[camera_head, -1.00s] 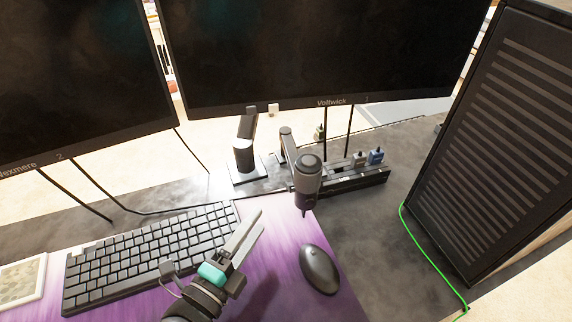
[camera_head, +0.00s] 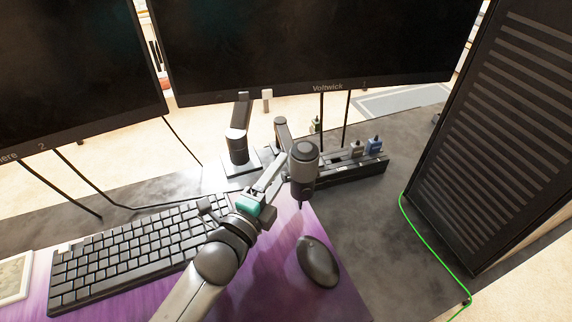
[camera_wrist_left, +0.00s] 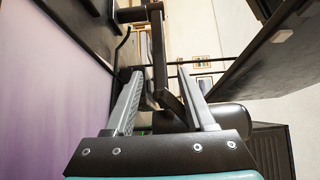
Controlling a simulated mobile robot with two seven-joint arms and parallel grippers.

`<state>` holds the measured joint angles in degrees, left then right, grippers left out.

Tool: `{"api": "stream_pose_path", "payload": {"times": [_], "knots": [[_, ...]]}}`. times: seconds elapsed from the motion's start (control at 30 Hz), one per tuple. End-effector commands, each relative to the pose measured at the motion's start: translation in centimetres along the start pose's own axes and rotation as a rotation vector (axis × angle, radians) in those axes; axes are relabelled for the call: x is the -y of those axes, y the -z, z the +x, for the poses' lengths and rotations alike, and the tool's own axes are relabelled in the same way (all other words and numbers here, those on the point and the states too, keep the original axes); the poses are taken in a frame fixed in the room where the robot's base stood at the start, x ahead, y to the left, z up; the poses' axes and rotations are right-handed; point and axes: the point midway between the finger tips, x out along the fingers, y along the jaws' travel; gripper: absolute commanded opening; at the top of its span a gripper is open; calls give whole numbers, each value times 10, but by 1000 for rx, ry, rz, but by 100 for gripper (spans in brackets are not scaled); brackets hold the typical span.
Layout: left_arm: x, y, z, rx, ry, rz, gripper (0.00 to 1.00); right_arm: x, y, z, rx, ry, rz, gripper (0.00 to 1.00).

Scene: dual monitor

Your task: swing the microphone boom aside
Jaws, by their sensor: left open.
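The dark grey microphone (camera_head: 304,168) hangs over the mat on its boom (camera_head: 283,134), just left of the power strip. My left gripper (camera_head: 277,167) is open and its fingers reach toward the boom, close to the left of the microphone. In the left wrist view the boom (camera_wrist_left: 159,60) shows between and beyond the two fingers of the gripper (camera_wrist_left: 158,72). The microphone shows there as a dark cylinder (camera_wrist_left: 228,117), partly behind the right finger. I cannot tell whether a finger touches the boom. My right gripper is not in view.
The Voltwick monitor (camera_head: 320,45) stands behind, with another monitor (camera_head: 70,75) at left. A keyboard (camera_head: 130,245) and mouse (camera_head: 318,262) lie on the purple mat. A power strip (camera_head: 350,172) with plugs is right of the microphone. A black tower (camera_head: 490,130) and green cable (camera_head: 425,240) stand farther right.

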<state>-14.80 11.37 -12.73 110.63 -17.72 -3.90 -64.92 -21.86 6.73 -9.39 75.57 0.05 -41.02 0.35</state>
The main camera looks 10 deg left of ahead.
Motion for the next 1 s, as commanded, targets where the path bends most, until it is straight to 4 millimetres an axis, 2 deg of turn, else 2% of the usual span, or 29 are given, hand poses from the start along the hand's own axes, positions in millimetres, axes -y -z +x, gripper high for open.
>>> {"api": "stream_pose_path", "payload": {"times": [0.1, 0.3, 0.67, 1.0], "knots": [[0, 0, 16, -1, 2, -1, 55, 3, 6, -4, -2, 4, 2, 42], [0, 0, 31, 0, 1, -1, 55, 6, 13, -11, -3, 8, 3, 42], [0, 0, 34, 0, -1, -2, 55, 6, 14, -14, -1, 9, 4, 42], [0, 0, 34, 0, 0, -2, 19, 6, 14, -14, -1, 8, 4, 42]]}}
